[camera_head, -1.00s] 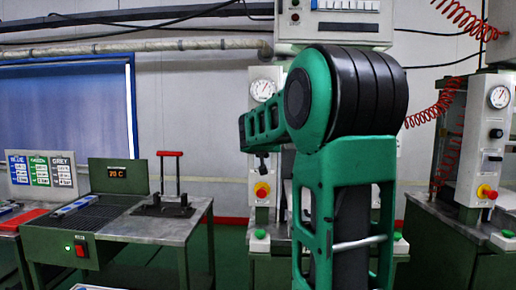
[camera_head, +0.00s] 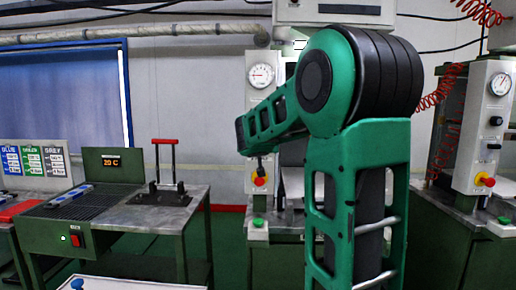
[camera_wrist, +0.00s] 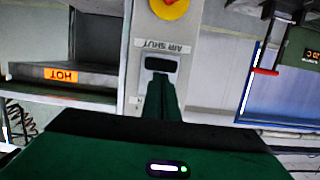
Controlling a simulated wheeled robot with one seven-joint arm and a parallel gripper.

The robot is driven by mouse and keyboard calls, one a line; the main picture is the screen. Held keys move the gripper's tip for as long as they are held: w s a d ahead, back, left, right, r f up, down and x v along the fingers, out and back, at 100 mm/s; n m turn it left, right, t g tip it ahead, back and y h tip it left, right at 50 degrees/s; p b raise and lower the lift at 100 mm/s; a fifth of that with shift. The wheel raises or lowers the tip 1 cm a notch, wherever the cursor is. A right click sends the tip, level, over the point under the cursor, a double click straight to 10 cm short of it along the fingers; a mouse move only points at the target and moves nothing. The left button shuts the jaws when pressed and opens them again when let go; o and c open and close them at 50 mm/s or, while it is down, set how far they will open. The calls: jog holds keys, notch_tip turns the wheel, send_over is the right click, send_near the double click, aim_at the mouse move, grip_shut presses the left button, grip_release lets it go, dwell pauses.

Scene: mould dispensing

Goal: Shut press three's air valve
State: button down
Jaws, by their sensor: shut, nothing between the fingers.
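In the wrist view, which is upside down, a grey press panel carries a label reading "AIR SHUT" (camera_wrist: 163,46). The air valve's black handle (camera_wrist: 161,64) sits beside that label. My gripper (camera_wrist: 164,82) is shut and empty, its tips at or very near the handle; I cannot tell whether they touch. In the head view my gripper (camera_head: 261,168) is small and dark, in front of the middle press's panel (camera_head: 260,105), just above its red and yellow button (camera_head: 260,180). My arm hides the valve there. No press number is readable.
The middle press's gauge (camera_head: 262,75) is above my forearm. A "HOT" sign (camera_wrist: 61,75) shows beside the panel in the wrist view. Another press (camera_head: 483,130) with a red coiled hose stands right. A bench (camera_head: 165,222) with a "20 C" display stands left.

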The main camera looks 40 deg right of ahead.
jog(key=shift+f, duration=0.25)
jog(key=s+a+r, duration=0.6)
jog(key=r, duration=0.1)
jog(key=shift+s+a, duration=0.4)
dwell(0.4)
jog(key=s+a+f+g+y, duration=0.25)
jog(key=s+f, duration=0.55)
jog(key=f, duration=0.5)
jog(key=s+a+f+n+g+y, duration=0.1)
jog(key=s+a+f+g+y, duration=0.3)
jog(key=s+a+f, duration=0.3)
jog(key=s+a+f+n+g+y, duration=0.1)
jog(key=s+a+f+g+y, duration=0.3)
jog(key=s+a+f, duration=0.4)
jog(key=s+f, duration=0.4)
jog(key=s, duration=0.5)
jog(key=shift+f+n, duration=0.2)
jog(key=shift+n, duration=0.1)
